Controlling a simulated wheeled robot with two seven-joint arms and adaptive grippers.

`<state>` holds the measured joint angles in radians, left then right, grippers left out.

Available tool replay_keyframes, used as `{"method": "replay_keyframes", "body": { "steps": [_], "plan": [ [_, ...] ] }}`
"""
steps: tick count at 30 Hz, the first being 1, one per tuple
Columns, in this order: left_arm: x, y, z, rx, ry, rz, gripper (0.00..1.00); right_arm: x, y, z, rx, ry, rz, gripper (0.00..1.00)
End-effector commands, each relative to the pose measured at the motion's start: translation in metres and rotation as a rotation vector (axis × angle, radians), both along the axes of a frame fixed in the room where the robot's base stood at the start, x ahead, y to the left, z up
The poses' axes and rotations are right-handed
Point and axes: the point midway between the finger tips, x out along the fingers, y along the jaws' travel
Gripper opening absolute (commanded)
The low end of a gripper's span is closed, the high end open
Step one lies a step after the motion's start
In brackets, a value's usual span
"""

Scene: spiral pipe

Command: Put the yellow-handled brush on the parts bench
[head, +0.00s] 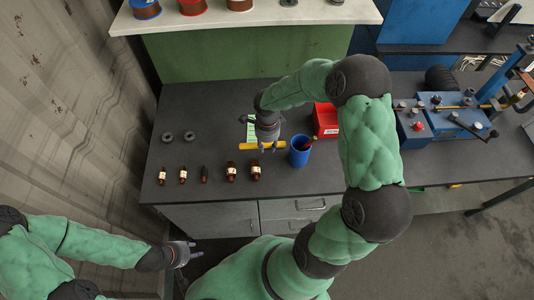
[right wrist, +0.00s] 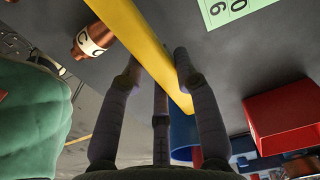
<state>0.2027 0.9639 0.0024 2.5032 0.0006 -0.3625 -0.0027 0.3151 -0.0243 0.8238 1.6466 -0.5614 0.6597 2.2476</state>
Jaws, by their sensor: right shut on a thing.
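The yellow-handled brush (head: 246,146) shows as a yellow bar lying across the fingers of my right gripper (head: 268,147), above the dark bench top (head: 200,107). In the right wrist view the yellow bar (right wrist: 145,45) passes between the fingers of the right gripper (right wrist: 165,75), which is shut on it. I cannot make out the bristles or tell the bar's exact height over the bench. My left gripper (head: 192,253) is low at the left, off the front of the bench, with its fingers apart and empty.
A blue cup (head: 299,157) holding a dark-red item and a red bin (head: 326,119) stand right of the brush. A green card (head: 250,131) lies behind the brush. Blue machinery (head: 450,112) is at right.

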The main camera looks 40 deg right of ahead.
Motion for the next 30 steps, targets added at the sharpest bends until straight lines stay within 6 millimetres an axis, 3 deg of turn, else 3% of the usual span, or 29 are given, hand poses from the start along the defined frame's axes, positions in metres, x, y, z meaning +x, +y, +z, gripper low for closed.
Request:
{"method": "replay_keyframes", "body": {
  "steps": [8, 16, 29, 30],
  "plan": [
    [0.000, 0.000, -0.004, 0.000, 0.000, 0.000, 0.38, 0.001, 0.000, -0.020, -0.001, -0.001, -0.001, 0.00],
    [0.000, 0.000, -0.011, 0.000, 0.000, 0.000, 0.38, 0.000, -0.001, -0.053, -0.001, -0.001, 0.000, 0.00],
    [0.000, 0.000, -0.016, 0.000, 0.000, 0.000, 0.38, 0.001, 0.000, -0.057, -0.001, -0.003, 0.000, 0.00],
    [0.000, 0.000, -0.015, 0.000, 0.000, 0.000, 0.38, 0.000, 0.000, -0.057, -0.001, -0.002, 0.000, 0.40]
  ]
}}
